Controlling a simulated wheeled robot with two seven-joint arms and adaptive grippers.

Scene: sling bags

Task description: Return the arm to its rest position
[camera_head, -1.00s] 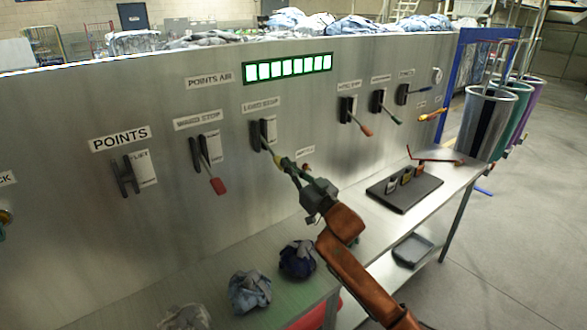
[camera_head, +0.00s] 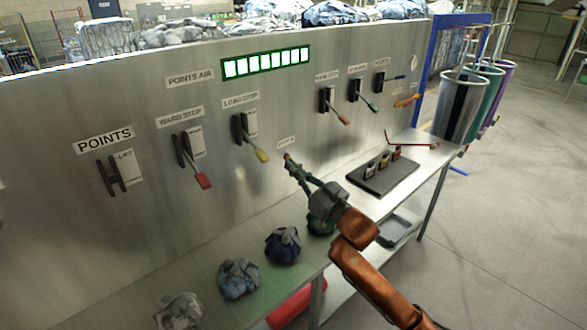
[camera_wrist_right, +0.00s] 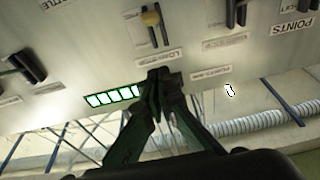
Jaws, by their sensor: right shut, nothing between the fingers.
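My right arm (camera_head: 365,270) is orange and comes in from the lower right in the head view. Its gripper (camera_head: 289,160) is shut and empty, held in front of the grey panel (camera_head: 90,230), just below and right of the yellow-handled lever (camera_head: 254,147). The gripper is apart from that lever. In the right wrist view the closed fingers (camera_wrist_right: 158,76) point at the panel, and the yellow lever knob (camera_wrist_right: 150,18) shows above them with a gap between. My left gripper is not in view.
A red-handled lever (camera_head: 195,170) stands left of the yellow one. Several crumpled bags, including a dark blue one (camera_head: 283,246), lie on the bench below. A black tray (camera_head: 372,187) lies to the right. Tall bins (camera_head: 459,105) stand past the bench end, with open floor beyond.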

